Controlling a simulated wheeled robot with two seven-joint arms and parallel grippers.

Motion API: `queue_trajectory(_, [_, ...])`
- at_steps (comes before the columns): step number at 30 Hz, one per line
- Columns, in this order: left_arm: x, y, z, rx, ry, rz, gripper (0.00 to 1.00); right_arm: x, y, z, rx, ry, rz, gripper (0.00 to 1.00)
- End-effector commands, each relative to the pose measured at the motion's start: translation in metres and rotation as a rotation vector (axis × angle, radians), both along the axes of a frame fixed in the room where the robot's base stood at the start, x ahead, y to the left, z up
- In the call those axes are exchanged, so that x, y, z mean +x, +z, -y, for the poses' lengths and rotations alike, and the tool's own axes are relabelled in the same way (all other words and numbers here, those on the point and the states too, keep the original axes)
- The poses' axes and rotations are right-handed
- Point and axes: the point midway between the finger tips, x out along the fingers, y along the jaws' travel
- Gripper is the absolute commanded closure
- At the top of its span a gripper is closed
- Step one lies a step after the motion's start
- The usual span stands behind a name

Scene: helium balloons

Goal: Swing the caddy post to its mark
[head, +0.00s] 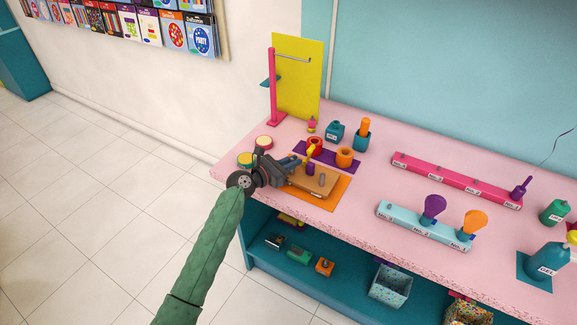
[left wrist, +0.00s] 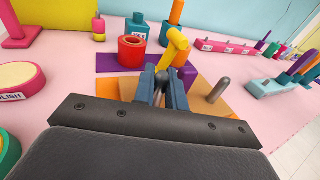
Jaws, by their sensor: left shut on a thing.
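A wooden caddy board (head: 298,183) lies on an orange mat (head: 325,203) near the table's left end. A short grey post (head: 322,180) stands on it; it also shows in the left wrist view (left wrist: 219,90). A purple cylinder (head: 310,169) and a yellow bent piece (head: 311,150) are beside it; whether they are joined is unclear. My left gripper (head: 296,161) is low over the board's left side. In the left wrist view its fingers (left wrist: 161,90) are closed around a grey rounded post top (left wrist: 162,77), mostly hidden. My right gripper is out of view.
Behind is a purple mat (head: 328,159) with a red ring (head: 314,146) and an orange ring (head: 345,157). Round tins (head: 246,160) stand left of the gripper. A pink rail (head: 455,181) and pale blue rail (head: 405,218) lie right, with clear pink tabletop between.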

Motion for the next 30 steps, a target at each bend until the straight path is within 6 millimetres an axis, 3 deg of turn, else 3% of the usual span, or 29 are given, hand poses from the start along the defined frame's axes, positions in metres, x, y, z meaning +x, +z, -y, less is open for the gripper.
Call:
queue_trajectory(1, [0.000, 0.000, 0.000, 0.003, 0.001, 0.002, 0.81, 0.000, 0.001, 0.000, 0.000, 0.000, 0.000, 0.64])
queue_trajectory(3, [0.000, 0.000, 0.000, 0.002, 0.001, 0.001, 0.67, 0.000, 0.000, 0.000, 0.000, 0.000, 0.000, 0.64])
queue_trajectory(14, [-0.001, 0.000, -0.002, 0.001, 0.000, 0.000, 0.67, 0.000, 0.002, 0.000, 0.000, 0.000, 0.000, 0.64])
queue_trajectory(30, [-0.025, 0.001, -0.034, 0.002, 0.001, -0.001, 0.67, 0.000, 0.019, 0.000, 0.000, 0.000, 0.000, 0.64])
